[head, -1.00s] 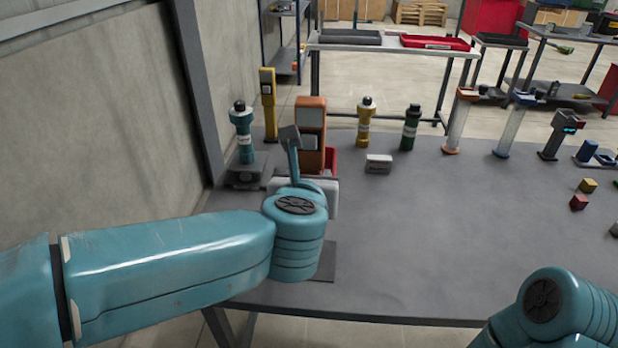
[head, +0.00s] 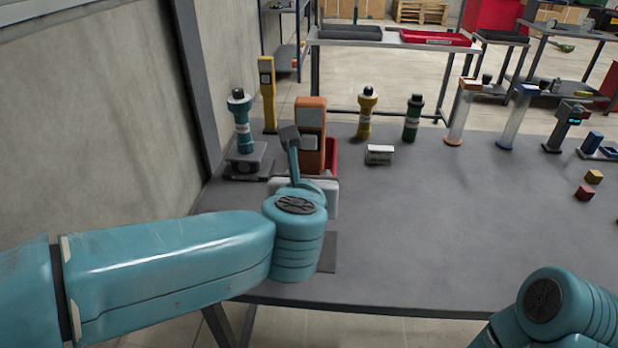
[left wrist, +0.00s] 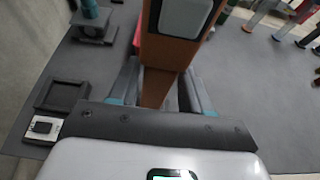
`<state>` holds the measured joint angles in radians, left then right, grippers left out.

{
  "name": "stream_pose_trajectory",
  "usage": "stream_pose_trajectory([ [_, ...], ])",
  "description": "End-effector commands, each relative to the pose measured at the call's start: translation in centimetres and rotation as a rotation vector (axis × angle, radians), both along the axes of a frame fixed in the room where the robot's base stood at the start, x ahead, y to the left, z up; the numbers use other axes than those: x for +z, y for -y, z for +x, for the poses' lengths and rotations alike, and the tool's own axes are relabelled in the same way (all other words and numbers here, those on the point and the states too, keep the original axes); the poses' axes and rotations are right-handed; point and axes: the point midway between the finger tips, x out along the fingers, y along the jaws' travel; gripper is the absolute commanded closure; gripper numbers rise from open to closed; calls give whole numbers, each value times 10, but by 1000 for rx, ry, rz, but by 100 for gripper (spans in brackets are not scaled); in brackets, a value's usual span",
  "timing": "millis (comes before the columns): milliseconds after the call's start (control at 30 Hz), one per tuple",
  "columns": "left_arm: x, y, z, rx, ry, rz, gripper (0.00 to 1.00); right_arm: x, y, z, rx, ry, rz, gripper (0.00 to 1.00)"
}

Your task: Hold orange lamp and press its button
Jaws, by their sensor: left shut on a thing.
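The orange lamp (head: 312,118) is an upright orange box with a light grey panel, at the left of the table in the head view. In the left wrist view, the lamp's orange-brown body (left wrist: 165,57) stands between the fingers of my left gripper (left wrist: 158,88). The left gripper is shut on it. My left wrist covers the lamp's lower part in the head view. I cannot make out its button. My right gripper is out of view; only part of my right arm shows at the bottom right.
A teal lamp (head: 242,130) stands left of the orange lamp, and a yellow post (head: 267,95) behind. A red bin (head: 331,155) is close at its right. A small white-and-grey block (head: 379,155) lies farther right. The table's (head: 440,230) middle is clear.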

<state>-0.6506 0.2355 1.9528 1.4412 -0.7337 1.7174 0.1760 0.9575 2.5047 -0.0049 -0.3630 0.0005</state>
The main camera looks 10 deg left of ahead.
Motion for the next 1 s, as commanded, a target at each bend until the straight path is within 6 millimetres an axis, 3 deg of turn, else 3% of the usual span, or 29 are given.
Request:
stream_pose_trajectory([
  [1000,-35,0,0,0,1,0,97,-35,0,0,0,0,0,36],
])
